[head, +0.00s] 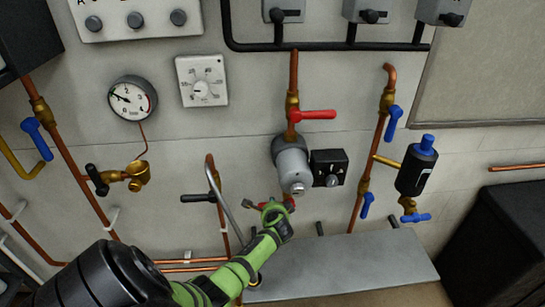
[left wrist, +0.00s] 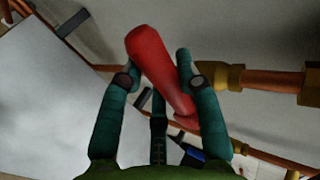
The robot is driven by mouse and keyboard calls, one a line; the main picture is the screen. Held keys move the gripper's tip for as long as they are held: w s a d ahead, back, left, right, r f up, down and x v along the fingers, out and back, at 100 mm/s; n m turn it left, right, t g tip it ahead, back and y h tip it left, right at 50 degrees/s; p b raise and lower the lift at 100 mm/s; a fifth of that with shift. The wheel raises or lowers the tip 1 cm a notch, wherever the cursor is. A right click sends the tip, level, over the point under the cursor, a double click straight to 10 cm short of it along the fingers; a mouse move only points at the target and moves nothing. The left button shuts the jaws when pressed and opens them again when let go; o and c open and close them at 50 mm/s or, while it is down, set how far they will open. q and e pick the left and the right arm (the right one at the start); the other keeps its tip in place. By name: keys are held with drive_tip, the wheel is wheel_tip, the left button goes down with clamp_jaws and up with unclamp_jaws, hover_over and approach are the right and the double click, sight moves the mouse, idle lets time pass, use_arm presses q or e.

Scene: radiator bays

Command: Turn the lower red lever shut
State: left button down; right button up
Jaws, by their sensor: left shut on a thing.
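The lower red lever (left wrist: 153,62) lies between the fingers of my left gripper (left wrist: 158,76) in the left wrist view, slanting from upper left to lower right. In the head view my left gripper (head: 277,207) is below the grey pump body (head: 292,166) and shut on this lever, which is mostly hidden. Only small red parts of it (head: 290,202) show there. The upper red lever (head: 317,115) sticks out to the right from the copper pipe above the pump, clear of the gripper. My right gripper is not in view.
A black-handled lever (head: 198,198) on a copper pipe is close to the left of my gripper. A black control box (head: 327,168) sits right of the pump. Blue-handled valves (head: 393,117) are further right. A grey ledge (head: 350,262) lies below.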

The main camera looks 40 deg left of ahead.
use_arm(q)
drive_tip(key=shift+a+r, duration=0.1)
idle(0.3)
drive_tip(key=c, duration=0.8)
unclamp_jaws()
drive_tip(key=shift+c, duration=0.2)
drive_tip(key=v, duration=1.2)
